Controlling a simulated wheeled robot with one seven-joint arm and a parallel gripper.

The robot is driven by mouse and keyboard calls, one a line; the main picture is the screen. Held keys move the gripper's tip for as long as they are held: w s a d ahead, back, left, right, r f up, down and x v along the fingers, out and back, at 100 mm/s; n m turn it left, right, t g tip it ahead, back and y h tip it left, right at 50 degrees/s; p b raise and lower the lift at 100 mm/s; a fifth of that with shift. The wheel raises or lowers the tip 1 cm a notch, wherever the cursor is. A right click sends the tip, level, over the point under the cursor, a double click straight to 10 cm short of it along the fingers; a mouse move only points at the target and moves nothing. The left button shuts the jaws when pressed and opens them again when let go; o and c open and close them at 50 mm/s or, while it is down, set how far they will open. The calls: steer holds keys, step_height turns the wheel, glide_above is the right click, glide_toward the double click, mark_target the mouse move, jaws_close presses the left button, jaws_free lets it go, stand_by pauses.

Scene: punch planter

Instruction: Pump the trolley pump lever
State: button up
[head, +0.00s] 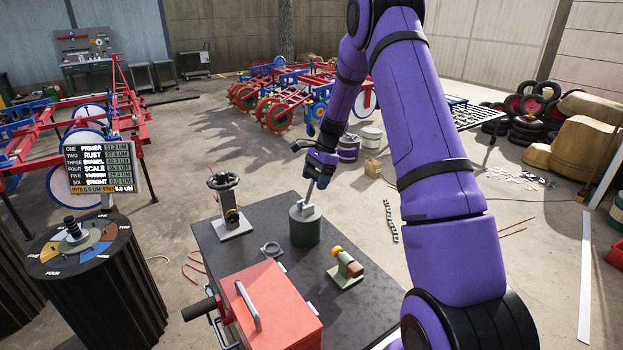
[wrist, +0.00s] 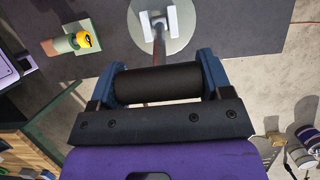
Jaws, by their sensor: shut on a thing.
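The pump (head: 305,226) is a dark green cylinder standing on the dark trolley top (head: 262,222), with a pale bracket on its lid. The pump lever (head: 309,194) is a thin metal rod rising from that bracket, tilted slightly right, to my gripper (head: 321,166). In the wrist view, my gripper's blue fingers (wrist: 160,82) are shut on the lever's black cylindrical handle (wrist: 158,84), one finger at each end. The pump's round lid (wrist: 176,44) and bracket lie beyond it. My gripper hides the lever's upper end in the head view.
A red toolbox (head: 275,305), a handwheel stand (head: 228,212) and a small green device with a yellow knob (head: 347,268) share the trolley top. A dark drum (head: 100,285) stands left. Red and blue farm frames (head: 290,92) stand behind; floor behind the trolley is mostly clear.

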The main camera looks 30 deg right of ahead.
steer(key=shift+d+f, duration=0.25)
steer(key=shift+d, duration=0.4)
steer(key=o, duration=1.3)
steer(key=shift+r, duration=0.1)
steer(key=v, duration=1)
steer(key=shift+d+r, duration=0.1)
steer(key=shift+r, duration=0.15)
